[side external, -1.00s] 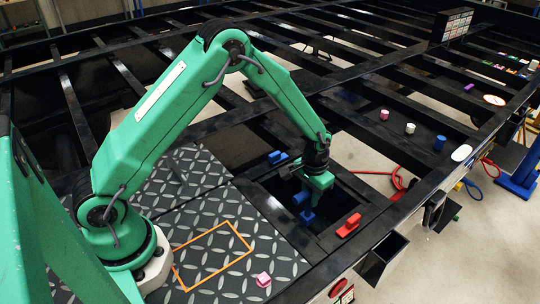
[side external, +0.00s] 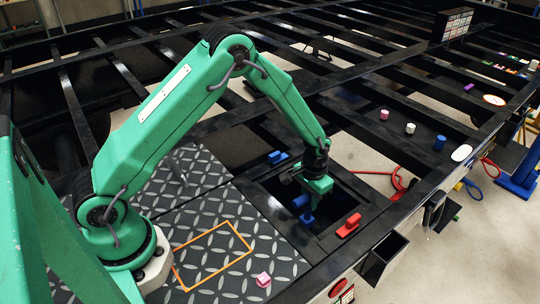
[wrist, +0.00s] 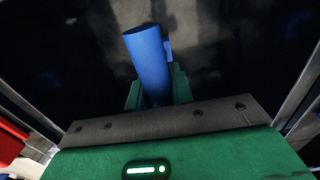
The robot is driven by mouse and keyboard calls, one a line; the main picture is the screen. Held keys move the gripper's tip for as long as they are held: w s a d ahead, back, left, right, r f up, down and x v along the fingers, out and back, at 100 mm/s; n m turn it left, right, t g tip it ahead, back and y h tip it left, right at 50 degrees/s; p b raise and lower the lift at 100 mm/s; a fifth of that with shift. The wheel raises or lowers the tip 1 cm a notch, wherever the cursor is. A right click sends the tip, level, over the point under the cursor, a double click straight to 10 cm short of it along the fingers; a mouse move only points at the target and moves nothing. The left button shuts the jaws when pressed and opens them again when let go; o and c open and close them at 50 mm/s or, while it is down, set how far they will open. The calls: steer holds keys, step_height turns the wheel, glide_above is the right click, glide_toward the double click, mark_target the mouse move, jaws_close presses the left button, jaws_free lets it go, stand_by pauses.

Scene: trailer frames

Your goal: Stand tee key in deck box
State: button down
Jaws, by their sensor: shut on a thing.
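My green gripper (side external: 312,188) is shut on the blue tee key (side external: 302,201), over the dark open deck box (side external: 270,201). The key hangs below and to the left of the jaws, its lower part down within the opening. In the wrist view the key (wrist: 148,58) shows as a blue cylinder between my green fingers (wrist: 157,90), with a smaller blue part beside it on the right. The box floor is very dark, and I cannot tell whether the key touches it.
A red piece (side external: 349,225) sits on the box's right edge and a blue piece (side external: 277,157) at its far left edge. A pink block (side external: 263,279) lies on the tread plate near an orange outline (side external: 213,256). A red hose (side external: 398,184) lies beyond the box.

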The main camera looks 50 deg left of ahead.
steer(key=shift+f, duration=0.45)
steer(key=c, duration=1.1)
jaws_free()
steer(key=shift+c, duration=0.2)
steer(key=shift+r, duration=3.9)
steer(key=shift+r, duration=0.15)
